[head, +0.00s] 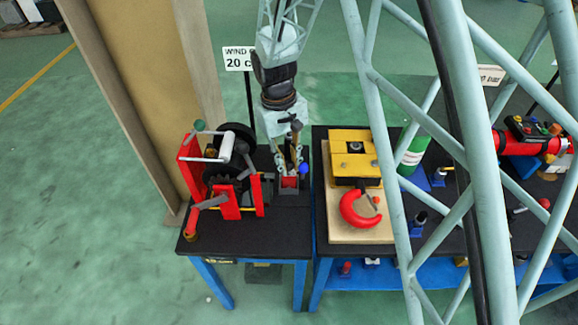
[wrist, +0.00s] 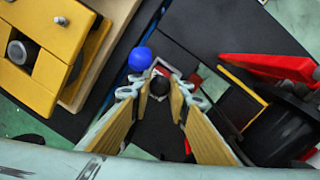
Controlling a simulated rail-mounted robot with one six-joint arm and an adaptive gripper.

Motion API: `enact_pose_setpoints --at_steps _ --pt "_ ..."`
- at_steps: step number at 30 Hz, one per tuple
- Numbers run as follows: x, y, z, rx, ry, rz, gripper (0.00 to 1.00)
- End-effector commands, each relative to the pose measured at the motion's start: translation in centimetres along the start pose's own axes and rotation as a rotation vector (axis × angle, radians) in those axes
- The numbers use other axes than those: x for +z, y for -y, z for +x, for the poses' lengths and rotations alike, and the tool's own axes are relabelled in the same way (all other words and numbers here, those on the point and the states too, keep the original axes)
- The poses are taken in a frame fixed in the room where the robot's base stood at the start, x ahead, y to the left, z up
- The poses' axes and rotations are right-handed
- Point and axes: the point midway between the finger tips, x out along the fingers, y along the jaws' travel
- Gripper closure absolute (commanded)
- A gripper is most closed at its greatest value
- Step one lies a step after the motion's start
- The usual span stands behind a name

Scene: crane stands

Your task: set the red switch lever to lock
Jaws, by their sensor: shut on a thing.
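My gripper (head: 290,170) reaches down to the back right of the left table. Below its fingertips a small red switch base (head: 289,182) shows, with the lever largely hidden by the fingers. In the wrist view my gripper (wrist: 161,92) has its two tan-padded fingers on either side of a dark round knob (wrist: 160,86), and it is shut on this lever end. A red and pale frame lies just behind the knob. Which way the lever leans and any lock marking cannot be made out.
A blue ball (head: 303,168) stands close beside the fingers. A red winch with a black drum (head: 233,146) is on the left. A yellow block (head: 350,142) and red hook (head: 360,208) lie on the right table. Pale lattice beams (head: 385,180) cross the front.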

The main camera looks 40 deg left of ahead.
Motion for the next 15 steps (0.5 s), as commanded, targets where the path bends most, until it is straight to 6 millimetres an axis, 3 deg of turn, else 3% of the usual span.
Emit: enact_pose_setpoints --at_steps 11,12,15 --pt "-0.01 0.03 0.01 0.003 -0.008 0.000 0.94" --pt "-0.01 0.03 0.01 0.003 -0.008 0.000 0.80" --pt "-0.01 0.03 0.00 0.003 -0.008 0.000 0.71"
